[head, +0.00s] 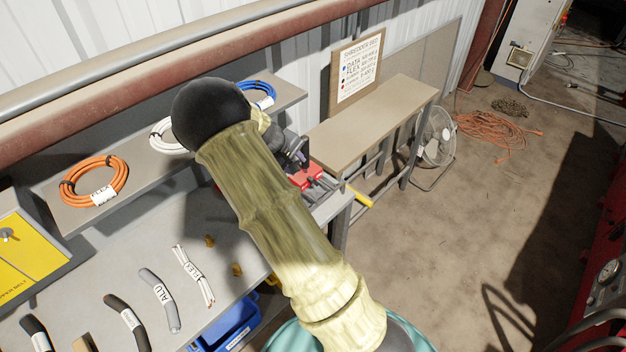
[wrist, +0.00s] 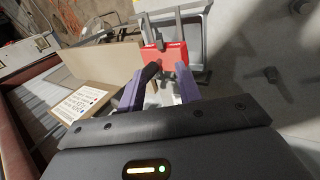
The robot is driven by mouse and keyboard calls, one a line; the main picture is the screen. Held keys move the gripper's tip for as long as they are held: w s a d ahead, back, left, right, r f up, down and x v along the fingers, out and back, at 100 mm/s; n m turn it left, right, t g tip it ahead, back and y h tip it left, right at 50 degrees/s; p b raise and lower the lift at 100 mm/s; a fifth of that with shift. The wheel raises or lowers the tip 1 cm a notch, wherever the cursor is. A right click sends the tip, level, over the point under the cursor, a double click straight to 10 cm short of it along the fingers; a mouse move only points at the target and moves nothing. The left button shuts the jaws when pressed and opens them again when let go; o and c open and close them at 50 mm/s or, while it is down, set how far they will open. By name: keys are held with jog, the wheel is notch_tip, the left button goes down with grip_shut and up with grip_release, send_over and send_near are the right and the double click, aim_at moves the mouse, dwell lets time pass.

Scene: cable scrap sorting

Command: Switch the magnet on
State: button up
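A red block (head: 305,177) sits at the right end of the grey workbench, partly hidden behind my arm in the head view. In the wrist view the red block (wrist: 165,56) has grey bars on its far side and a black lever-like bar (wrist: 149,73) on its near side. My gripper (wrist: 160,78) has its two purple fingers apart, just short of the red block. The black bar lies between the fingers, close to the left one. I cannot tell whether they touch. No label shows which part is the magnet. Nothing is gripped.
A yellow panel with a knob (head: 33,256) stands at the far left. Cable pieces (head: 160,298) lie on the bench, and an orange coil (head: 95,181) lies on the shelf. A blue bin (head: 232,325) sits below.

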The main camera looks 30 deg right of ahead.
aim_at(310, 179)
jog(key=p+x, duration=0.4)
jog(key=x, duration=1.1)
jog(key=shift+d+f, duration=0.1)
jog(key=shift+f, duration=0.1)
grip_shut()
